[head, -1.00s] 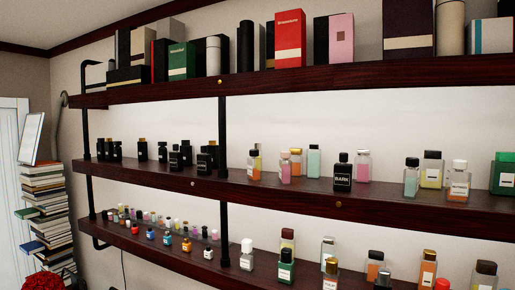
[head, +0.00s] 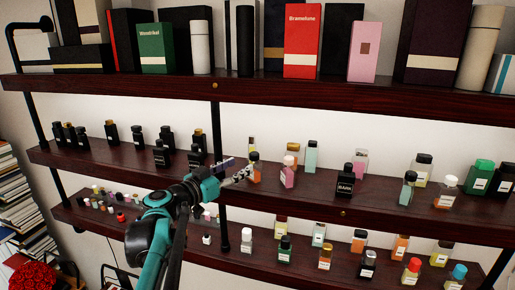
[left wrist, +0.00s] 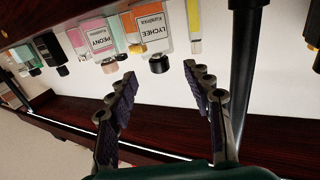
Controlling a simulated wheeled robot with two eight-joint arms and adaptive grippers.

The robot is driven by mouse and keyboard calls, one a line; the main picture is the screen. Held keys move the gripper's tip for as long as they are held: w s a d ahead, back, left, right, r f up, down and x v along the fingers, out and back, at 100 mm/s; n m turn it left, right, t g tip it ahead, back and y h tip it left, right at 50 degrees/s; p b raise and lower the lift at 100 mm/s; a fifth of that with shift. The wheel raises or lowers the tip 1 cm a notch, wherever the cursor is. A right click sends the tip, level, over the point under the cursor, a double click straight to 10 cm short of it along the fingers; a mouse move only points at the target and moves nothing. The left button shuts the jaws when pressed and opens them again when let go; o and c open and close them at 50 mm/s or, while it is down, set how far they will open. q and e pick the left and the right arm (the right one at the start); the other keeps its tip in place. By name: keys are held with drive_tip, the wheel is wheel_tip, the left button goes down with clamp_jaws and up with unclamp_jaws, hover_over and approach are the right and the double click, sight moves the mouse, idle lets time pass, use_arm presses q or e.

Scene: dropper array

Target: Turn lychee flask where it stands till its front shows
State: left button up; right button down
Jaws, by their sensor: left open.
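The lychee flask (left wrist: 152,26) has a black cap and a white label reading LYCHEE. In the left wrist view it appears upside down, with the label facing the camera. In the head view the flask (head: 256,171) stands on the middle shelf (head: 310,193), partly behind my left gripper's tip, and no label can be made out. My left gripper (head: 243,171) is open and empty. In the left wrist view its fingers (left wrist: 160,92) are spread, with the flask's cap beyond the gap, apart from both. My right gripper is not in view.
A pink peony flask (left wrist: 100,42) stands close beside the lychee flask. A slim yellow bottle (left wrist: 194,25) is on its other side. A black shelf post (head: 216,130) rises near my gripper. Black bottles (head: 161,155) stand left of the post, and boxes (head: 302,40) line the shelf above.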

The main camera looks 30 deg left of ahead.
sight(251, 158)
use_arm(q)
drive_tip(key=w, duration=0.2)
drive_tip(key=w+d+p, duration=0.1)
drive_tip(key=w, duration=0.5)
drive_tip(key=shift+d+r, duration=0.25)
clamp_jaws()
